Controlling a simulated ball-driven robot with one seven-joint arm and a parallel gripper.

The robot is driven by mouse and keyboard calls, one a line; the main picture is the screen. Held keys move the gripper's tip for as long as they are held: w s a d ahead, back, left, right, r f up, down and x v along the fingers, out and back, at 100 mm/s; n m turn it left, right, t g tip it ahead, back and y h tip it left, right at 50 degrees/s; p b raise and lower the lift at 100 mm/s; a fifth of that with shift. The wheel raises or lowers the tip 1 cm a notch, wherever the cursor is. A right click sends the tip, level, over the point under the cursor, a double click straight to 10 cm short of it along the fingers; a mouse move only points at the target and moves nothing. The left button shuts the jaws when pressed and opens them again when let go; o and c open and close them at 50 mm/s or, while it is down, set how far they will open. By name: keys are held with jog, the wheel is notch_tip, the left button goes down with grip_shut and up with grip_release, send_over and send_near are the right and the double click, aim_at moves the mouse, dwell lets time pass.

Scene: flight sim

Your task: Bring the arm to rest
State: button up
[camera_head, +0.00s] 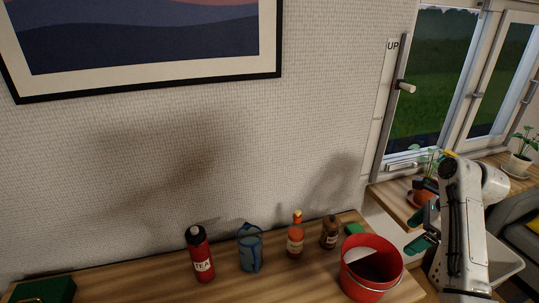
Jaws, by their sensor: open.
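My arm (464,225) rises at the right side of the head view, white and grey, bent near its top. My gripper (423,228) is at the left of the arm, with teal fingers set apart. It is open, and I see nothing between the fingers. It is above and to the right of the red bucket (371,268), apart from it in the picture. The depth between them is hard to tell.
A wooden counter (130,284) runs along the wall. It holds a red tea bottle (200,254), a blue pitcher (250,249), a sauce bottle (295,238) and a brown jar (330,232). A potted plant (521,155) stands by the window. The counter's left-middle is clear.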

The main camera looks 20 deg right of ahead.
jog(key=s+a+f+n+h, duration=0.1)
jog(key=s+a+f+n, duration=0.2)
jog(key=a+f+n, duration=0.4)
jog(key=s+a+f+n+h, duration=0.1)
jog(key=s+a+f+n, duration=0.25)
jog(key=a+n, duration=0.35)
jog(key=s+a+r+n+t+h, duration=0.1)
jog(key=s+a+n+t, duration=0.1)
jog(key=s+a+n, duration=0.9)
jog(key=s+d+f+n+g+b, duration=0.1)
jog(key=s+d+f+g+b, duration=0.2)
jog(key=s+f, duration=0.6)
jog(key=s+g+b, duration=0.1)
jog(key=s, duration=0.2)
jog(key=shift+s+f, duration=0.4)
